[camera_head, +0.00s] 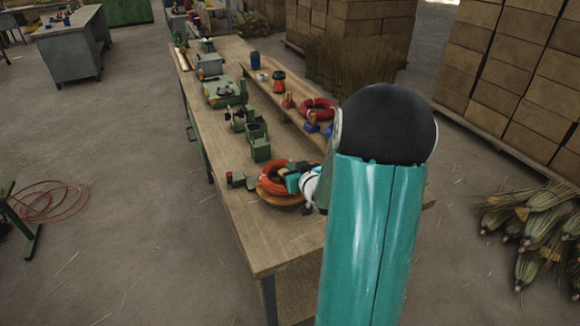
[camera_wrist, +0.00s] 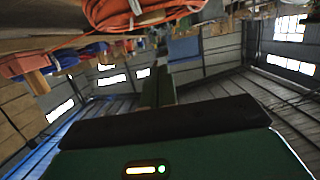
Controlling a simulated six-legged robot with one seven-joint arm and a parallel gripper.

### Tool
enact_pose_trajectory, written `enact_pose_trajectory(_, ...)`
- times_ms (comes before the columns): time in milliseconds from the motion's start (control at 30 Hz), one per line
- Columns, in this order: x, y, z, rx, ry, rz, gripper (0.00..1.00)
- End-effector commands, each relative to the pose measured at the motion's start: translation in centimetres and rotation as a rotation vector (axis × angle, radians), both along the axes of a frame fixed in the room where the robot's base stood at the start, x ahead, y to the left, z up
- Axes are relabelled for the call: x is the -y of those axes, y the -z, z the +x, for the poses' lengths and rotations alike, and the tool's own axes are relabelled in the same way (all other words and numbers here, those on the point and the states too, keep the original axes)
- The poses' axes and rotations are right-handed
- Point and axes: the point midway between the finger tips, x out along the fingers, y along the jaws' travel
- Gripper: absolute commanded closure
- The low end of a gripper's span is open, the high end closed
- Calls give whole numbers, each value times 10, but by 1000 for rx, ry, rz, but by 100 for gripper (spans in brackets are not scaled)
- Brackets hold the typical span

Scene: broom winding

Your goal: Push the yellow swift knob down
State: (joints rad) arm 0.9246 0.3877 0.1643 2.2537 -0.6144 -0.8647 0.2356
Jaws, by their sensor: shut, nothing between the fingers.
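An orange coil (camera_head: 270,184) lies on a round wooden disc (camera_head: 283,201), which looks like the swift, on the long bench. I cannot make out a yellow knob on it; my gripper and arm hide part of that area. My gripper (camera_head: 292,181) is at the right side of the coil, close to it; I cannot tell if they touch. In the wrist view my gripper (camera_wrist: 163,75) is shut and empty, with the orange coil (camera_wrist: 140,12) at the top of the picture, apart from the fingers.
The wooden bench (camera_head: 285,247) carries green machines (camera_head: 225,93) further back. A raised shelf along its right side holds a red coil (camera_head: 318,108) and an orange-black container (camera_head: 279,82). Stacked boxes (camera_head: 510,75) stand at the right. Floor left of the bench is mostly clear.

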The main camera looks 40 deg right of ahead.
Motion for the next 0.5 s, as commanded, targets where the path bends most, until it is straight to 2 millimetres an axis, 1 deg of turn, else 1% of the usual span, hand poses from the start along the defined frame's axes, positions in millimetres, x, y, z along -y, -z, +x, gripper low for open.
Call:
enact_pose_trajectory(33,-3,-3,-9,0,1,-1,100)
enact_pose_trajectory(200,-12,-10,-36,0,1,-1,100)
enact_pose_trajectory(333,-15,-13,-48,0,0,0,100)
enact_pose_trajectory(500,-16,-14,-52,1,-1,0,100)
